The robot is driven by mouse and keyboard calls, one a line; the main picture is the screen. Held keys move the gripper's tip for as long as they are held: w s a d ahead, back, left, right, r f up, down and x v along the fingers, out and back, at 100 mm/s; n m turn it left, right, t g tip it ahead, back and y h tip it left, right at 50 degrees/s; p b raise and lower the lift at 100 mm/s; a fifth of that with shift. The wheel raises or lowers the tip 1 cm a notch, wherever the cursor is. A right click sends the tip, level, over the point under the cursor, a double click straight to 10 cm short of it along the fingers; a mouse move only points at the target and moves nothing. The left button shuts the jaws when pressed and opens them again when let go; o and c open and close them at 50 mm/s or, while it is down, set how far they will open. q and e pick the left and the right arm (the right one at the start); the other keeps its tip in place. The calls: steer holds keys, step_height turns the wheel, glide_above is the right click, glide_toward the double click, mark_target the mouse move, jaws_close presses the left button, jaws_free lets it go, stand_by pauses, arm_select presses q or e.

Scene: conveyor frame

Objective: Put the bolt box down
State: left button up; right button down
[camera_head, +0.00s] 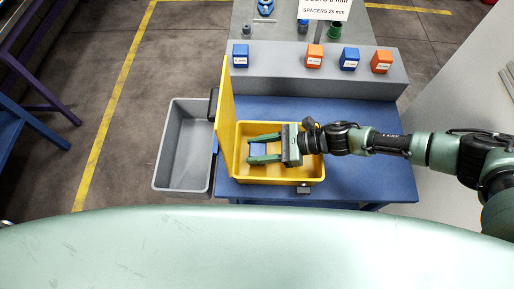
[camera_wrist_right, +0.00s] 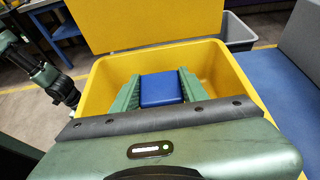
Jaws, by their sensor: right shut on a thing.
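The bolt box, a small blue box (camera_head: 259,149), is between the green fingers of my right gripper (camera_head: 264,149) in the head view. The gripper is shut on it, with one finger along each side. The right wrist view shows its plain blue top (camera_wrist_right: 161,89) between the two fingers (camera_wrist_right: 160,95). Box and fingers are inside the outline of the yellow bin (camera_head: 299,181). I cannot tell whether the box touches the bin floor. My left gripper does not show in the head view.
The yellow bin stands on a blue table (camera_head: 362,187), beside an upright yellow panel (camera_head: 225,95). A grey bin (camera_head: 160,165) is left of it. Blue and orange boxes (camera_head: 314,56) sit on a grey ledge (camera_head: 275,82) behind. Bare table lies right of the bin.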

steer(key=shift+f, duration=0.25)
steer(key=c, duration=0.8)
jaws_free()
steer(key=shift+r, duration=0.1)
steer(key=shift+o, duration=0.2)
steer(key=shift+r, duration=0.1)
steer(key=shift+r+p, duration=0.25)
steer(key=shift+p, duration=0.05)
steer(key=b+v, duration=0.1)
steer(key=v, duration=0.2)
steer(key=b+v, duration=0.1)
steer(key=v, duration=0.3)
steer(key=b+v, duration=0.1)
steer(key=v, duration=0.2)
steer(key=shift+d+f, duration=0.15)
steer(key=shift+d, duration=0.25)
steer(key=shift+d+r, duration=0.35)
steer(key=shift+d, duration=0.2)
